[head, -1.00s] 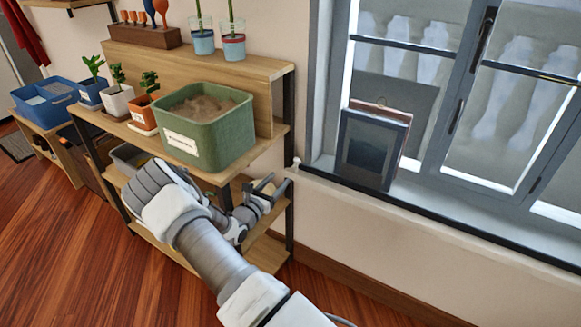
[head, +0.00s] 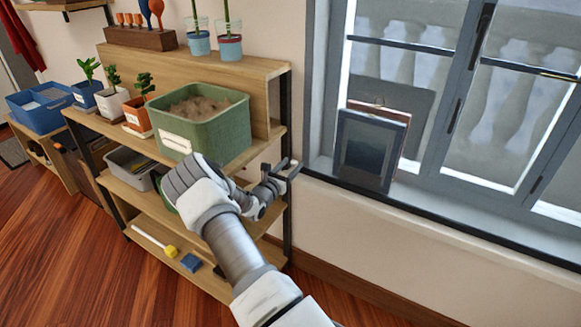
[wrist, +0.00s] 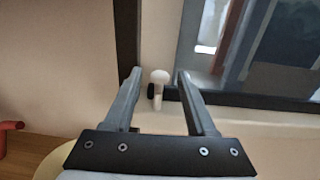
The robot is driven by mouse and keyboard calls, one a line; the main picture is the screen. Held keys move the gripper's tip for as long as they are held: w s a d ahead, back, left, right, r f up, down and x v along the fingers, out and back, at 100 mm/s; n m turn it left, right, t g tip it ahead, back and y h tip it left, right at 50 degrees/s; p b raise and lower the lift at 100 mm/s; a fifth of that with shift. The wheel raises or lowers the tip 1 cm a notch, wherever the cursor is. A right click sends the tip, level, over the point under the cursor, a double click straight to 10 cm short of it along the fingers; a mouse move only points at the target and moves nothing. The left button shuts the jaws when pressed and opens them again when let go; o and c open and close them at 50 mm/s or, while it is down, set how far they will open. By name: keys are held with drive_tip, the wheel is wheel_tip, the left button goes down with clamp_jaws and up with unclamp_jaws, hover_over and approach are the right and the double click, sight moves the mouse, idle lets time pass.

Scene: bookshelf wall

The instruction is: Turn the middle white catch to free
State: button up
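A small white catch (wrist: 159,78) with a rounded head and a short stem shows in the wrist view, at the lower left corner of the dark window frame. A small black piece is beside its stem. My gripper (wrist: 160,74) is open, with one finger on each side of the catch and a visible gap to both. In the head view my gripper (head: 284,168) is at the right end of the shelf unit, by the window sill's left end; the catch cannot be made out there. I see only one white catch.
The wooden shelf unit (head: 262,66) stands left of the window, with a green tub (head: 215,135) above my arm. Potted plants stand further left. A framed picture (head: 368,150) leans on the window sill (head: 420,200). A red object (wrist: 10,126) shows at the wrist view's left edge.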

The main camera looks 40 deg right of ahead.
clamp_jaws()
